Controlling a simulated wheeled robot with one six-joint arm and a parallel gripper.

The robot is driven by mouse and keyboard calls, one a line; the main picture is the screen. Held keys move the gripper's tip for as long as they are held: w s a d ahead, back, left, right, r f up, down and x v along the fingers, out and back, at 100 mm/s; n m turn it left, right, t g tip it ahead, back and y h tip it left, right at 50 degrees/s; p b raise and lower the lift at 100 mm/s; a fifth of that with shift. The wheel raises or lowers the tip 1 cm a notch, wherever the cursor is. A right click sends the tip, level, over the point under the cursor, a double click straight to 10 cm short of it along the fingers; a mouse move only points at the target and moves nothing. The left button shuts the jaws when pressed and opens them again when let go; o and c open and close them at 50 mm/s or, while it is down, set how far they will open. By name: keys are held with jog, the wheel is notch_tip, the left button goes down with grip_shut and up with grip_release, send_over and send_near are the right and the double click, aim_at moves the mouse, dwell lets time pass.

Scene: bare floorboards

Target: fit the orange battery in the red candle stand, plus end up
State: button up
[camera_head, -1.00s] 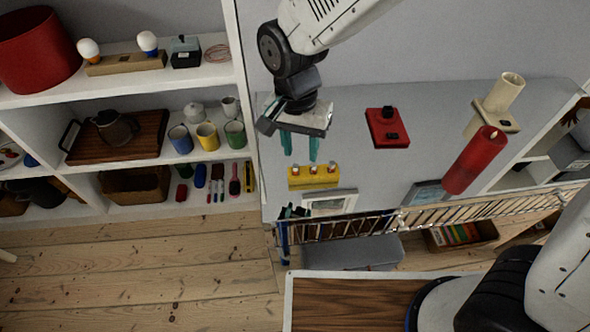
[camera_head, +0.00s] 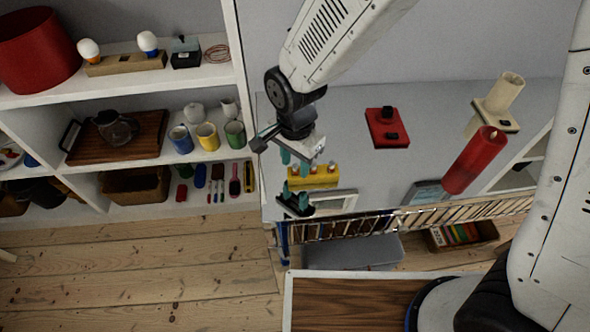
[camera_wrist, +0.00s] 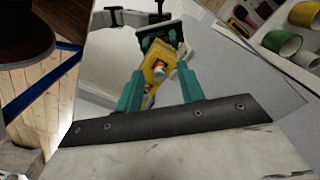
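My gripper (camera_head: 295,163) is open, its two teal fingers apart, above the left end of a yellow block (camera_head: 325,177). The block has several round whitish-orange tops. In the wrist view the yellow block (camera_wrist: 151,83) shows between my fingers (camera_wrist: 163,76). I cannot tell for sure which piece is the orange battery. No battery is visibly held. Which thing is the red candle stand is unclear; a flat red block (camera_head: 379,132) with two dark parts lies farther back.
A cream holder (camera_head: 508,92) stands behind the red cylinder. A pale frame (camera_head: 336,203) is near the front edge. Shelves at left hold mugs (camera_head: 208,137). The table middle is mostly clear.

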grip_shut()
jog(key=shift+r, duration=0.1)
